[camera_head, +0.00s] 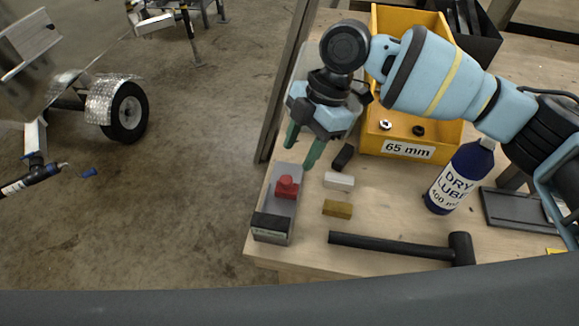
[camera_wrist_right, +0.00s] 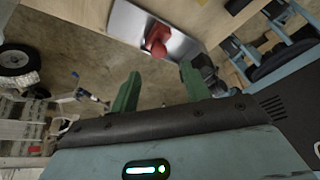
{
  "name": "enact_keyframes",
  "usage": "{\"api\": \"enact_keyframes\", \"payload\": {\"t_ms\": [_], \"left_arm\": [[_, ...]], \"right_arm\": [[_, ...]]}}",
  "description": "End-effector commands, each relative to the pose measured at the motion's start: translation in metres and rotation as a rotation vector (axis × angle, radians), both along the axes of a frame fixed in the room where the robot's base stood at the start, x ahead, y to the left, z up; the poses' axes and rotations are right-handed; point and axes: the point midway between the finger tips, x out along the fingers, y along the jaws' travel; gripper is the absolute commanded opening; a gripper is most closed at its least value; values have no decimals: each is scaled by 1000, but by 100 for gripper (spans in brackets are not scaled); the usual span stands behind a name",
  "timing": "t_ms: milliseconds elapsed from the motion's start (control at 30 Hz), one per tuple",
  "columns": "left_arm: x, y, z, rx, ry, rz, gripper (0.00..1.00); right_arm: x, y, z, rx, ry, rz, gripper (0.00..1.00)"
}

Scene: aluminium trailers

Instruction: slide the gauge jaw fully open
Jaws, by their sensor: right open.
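The gauge (camera_head: 281,207) is a grey metal channel with a dark block at its near end, lying along the bench's left edge. Its red jaw (camera_head: 287,187) sits about midway along the channel. In the right wrist view the red jaw (camera_wrist_right: 158,40) shows on the shiny gauge plate (camera_wrist_right: 128,26). My right gripper (camera_head: 300,158) has green fingers apart and empty, above the far end of the gauge and short of the red jaw. Its fingers also show in the right wrist view (camera_wrist_right: 160,85). My left gripper is not in view.
A yellow bin (camera_head: 450,133) marked 65 mm stands behind. Small black, white and brass blocks (camera_head: 337,209) lie right of the gauge. A hammer (camera_head: 400,246) lies in front, and a DRY LUBE bottle (camera_head: 461,178) stands to the right. Open floor lies left of the bench.

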Motion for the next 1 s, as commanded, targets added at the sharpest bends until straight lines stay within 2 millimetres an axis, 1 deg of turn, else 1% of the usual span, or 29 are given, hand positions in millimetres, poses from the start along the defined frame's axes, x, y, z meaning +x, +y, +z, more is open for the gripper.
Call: {"api": "enact_keyframes", "payload": {"t_ms": [200, 400, 600, 833, 867, 1000], "left_arm": [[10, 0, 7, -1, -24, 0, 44], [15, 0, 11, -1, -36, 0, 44], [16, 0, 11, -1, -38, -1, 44], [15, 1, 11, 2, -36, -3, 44], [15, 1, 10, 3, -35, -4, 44], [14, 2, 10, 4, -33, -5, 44]], "right_arm": [[-7, 11, -29, -2, 1, -1, 47], [-11, 19, -53, -1, 0, 0, 47], [-13, 23, -62, 1, -2, -1, 47], [-13, 23, -63, 0, -1, 0, 47], [-13, 23, -63, 0, -1, 0, 44], [-13, 23, -63, 0, 0, -1, 26]]}}
